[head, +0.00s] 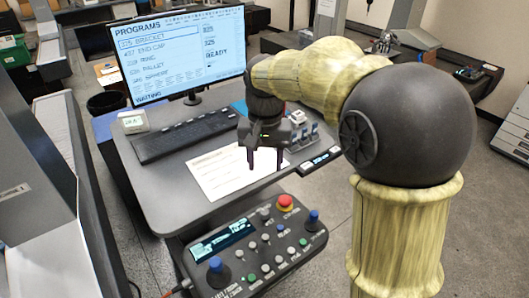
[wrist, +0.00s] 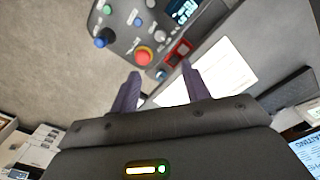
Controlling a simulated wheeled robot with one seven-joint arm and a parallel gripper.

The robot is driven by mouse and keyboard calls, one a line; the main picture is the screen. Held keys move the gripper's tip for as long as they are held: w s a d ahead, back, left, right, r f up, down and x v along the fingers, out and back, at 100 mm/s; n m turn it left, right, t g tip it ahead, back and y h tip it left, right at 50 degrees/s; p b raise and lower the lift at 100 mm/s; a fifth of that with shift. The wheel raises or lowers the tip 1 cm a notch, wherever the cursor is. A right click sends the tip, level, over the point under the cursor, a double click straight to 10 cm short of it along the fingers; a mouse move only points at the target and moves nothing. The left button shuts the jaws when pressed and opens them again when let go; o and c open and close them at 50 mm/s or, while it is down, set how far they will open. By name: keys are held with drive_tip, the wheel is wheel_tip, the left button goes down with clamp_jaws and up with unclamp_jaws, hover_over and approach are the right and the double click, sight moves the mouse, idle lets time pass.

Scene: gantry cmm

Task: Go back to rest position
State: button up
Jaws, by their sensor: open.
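My gripper (head: 266,160) is open and empty, with its two fingers pointing down over the right part of the grey desk (head: 160,196). In the wrist view my gripper (wrist: 158,90) shows its two dark fingers apart with nothing between them. Below it in the head view is a control panel (head: 258,246) with a lit screen, a red emergency button (head: 285,202), blue-topped joysticks and several small knobs. The panel also shows at the top of the wrist view (wrist: 125,30). My arm bends in from the right.
A monitor (head: 185,52) listing programs stands at the back of the desk. A keyboard (head: 187,134), a paper sheet (head: 222,176) and a small white box (head: 132,121) lie on it. A grey machine stands at the left edge. Open floor (head: 478,215) shows at right.

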drive_tip(key=shift+d, duration=0.1)
drive_tip(key=s+d+f+n+t, duration=0.1)
drive_tip(key=s+d+f+t, duration=0.1)
drive_tip(key=s+d+f, duration=1)
drive_tip(key=shift+s+d+f+t, duration=0.2)
drive_tip(key=shift+d+f+t, duration=0.1)
drive_tip(key=shift+d+f, duration=0.3)
drive_tip(key=shift+r, duration=0.1)
drive_tip(key=shift+c, duration=0.2)
drive_tip(key=shift+c, duration=1)
drive_tip(key=shift+a, duration=0.1)
